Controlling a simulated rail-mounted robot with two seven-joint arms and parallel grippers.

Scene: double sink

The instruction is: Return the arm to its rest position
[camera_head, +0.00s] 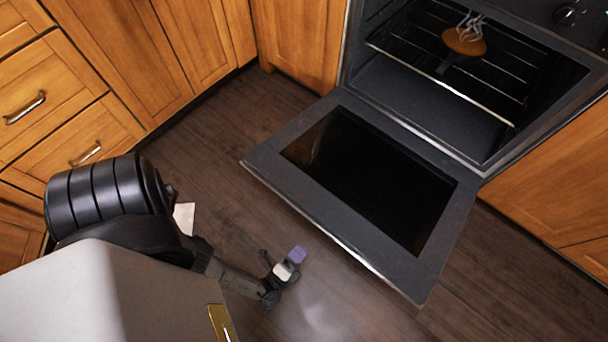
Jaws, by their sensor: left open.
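My left arm comes in from the left and reaches down over the wooden floor. My left gripper (289,263) is open with nothing seen between its fingers. It is apart from the oven in the picture, to the left of the near edge of the lowered oven door (262,168). My right gripper is not in view.
The oven (405,95) stands open at the upper right. An orange-brown item (464,41) with pale, wire-like strands lies on its rack (490,68). Wooden cabinets (125,50) line the left and back. The floor (225,130) between is clear.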

